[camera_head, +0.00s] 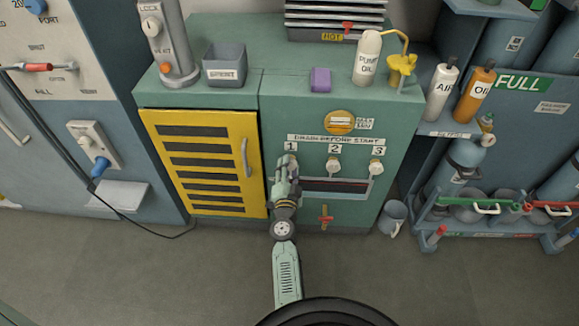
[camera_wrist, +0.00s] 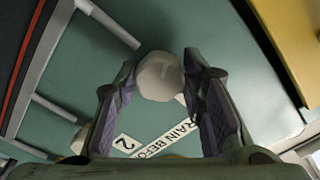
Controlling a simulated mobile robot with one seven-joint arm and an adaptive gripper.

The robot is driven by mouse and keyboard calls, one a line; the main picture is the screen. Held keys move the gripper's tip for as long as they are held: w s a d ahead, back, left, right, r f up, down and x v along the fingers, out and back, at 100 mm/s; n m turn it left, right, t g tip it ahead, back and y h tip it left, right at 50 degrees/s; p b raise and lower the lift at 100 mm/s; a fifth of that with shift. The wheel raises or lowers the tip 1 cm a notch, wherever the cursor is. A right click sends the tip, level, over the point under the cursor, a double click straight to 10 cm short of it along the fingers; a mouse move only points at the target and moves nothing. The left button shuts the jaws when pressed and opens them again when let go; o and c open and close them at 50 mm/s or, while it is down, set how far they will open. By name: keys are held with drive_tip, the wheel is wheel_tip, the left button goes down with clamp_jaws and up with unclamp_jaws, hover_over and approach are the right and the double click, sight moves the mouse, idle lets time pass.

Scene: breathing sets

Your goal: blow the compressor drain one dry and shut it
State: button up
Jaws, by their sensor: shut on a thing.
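The compressor (camera_head: 395,135) is a green cabinet with a "DRAIN BEFORE START" label (camera_head: 335,140) above drains numbered 1, 2 and 3. My gripper (camera_head: 286,165) is at drain one, under the number 1, and hides most of it in the head view. In the wrist view, a pale faceted knob, the drain one knob (camera_wrist: 159,76), sits between the fingertips of my gripper (camera_wrist: 160,85), which is shut on it. Whether this drain is open or shut cannot be told. The drain two knob (camera_head: 333,164) and drain three knob (camera_head: 376,167) are free.
A yellow louvred door (camera_head: 205,160) with a handle is left of my gripper. A red cross-shaped handle (camera_head: 325,216) is low on the front, and a grey bucket (camera_head: 392,217) stands on the floor to the right. The floor in front is mostly clear.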

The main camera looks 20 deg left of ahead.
drive_tip(key=m, duration=1.8)
drive_tip(key=shift+r, duration=0.15)
drive_tip(key=m+b, duration=0.1)
drive_tip(key=m, duration=0.4)
drive_tip(key=shift+r+m, duration=0.1)
drive_tip(key=shift+m, duration=0.3)
drive_tip(key=o, duration=1.1)
drive_tip(key=shift+o, duration=0.2)
